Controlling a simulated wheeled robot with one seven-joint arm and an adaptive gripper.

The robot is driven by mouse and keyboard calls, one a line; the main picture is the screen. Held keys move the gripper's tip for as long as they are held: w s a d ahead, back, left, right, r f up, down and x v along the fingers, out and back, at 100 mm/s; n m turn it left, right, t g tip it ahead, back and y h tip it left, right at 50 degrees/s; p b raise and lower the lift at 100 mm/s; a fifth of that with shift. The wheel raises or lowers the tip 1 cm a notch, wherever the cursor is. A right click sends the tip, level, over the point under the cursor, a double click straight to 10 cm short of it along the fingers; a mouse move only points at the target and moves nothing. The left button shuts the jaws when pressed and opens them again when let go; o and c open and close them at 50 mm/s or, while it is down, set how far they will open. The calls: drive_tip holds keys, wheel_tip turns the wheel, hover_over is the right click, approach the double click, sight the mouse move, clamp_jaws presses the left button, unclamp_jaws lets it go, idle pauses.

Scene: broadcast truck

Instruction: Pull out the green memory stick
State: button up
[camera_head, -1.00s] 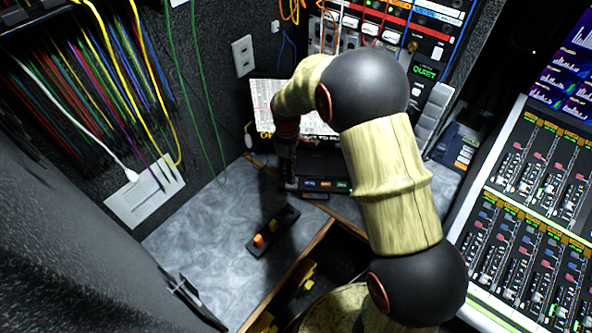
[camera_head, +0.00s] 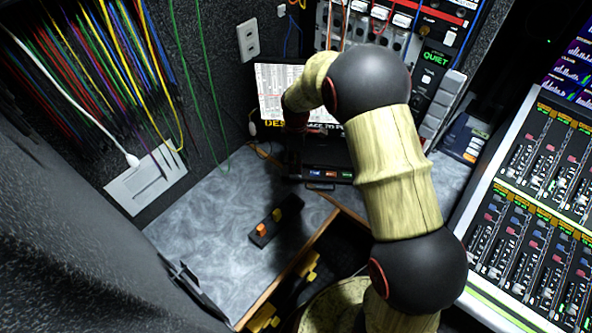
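A dark device (camera_head: 322,183) lies on the desk below the screen. Its front edge carries small blue, red and green lit patches. The green one (camera_head: 347,174) is at the right end and may be the green memory stick; it is too small to be sure. My arm comes from the lower right and bends over the device. My gripper (camera_head: 294,165) hangs down at the device's left end, dark against dark. Its fingers are hard to make out, and whether it touches the device cannot be told.
A black block (camera_head: 276,221) with orange and yellow parts lies on the grey desk (camera_head: 205,235). An open compartment with yellow items is at the bottom. A mixing console (camera_head: 530,200) is at right; patch cables hang at left. A screen (camera_head: 277,88) stands behind.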

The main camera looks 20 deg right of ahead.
drive_tip(key=shift+f, duration=0.8)
drive_tip(key=shift+c, duration=0.6)
drive_tip(key=c, duration=0.7)
clamp_jaws()
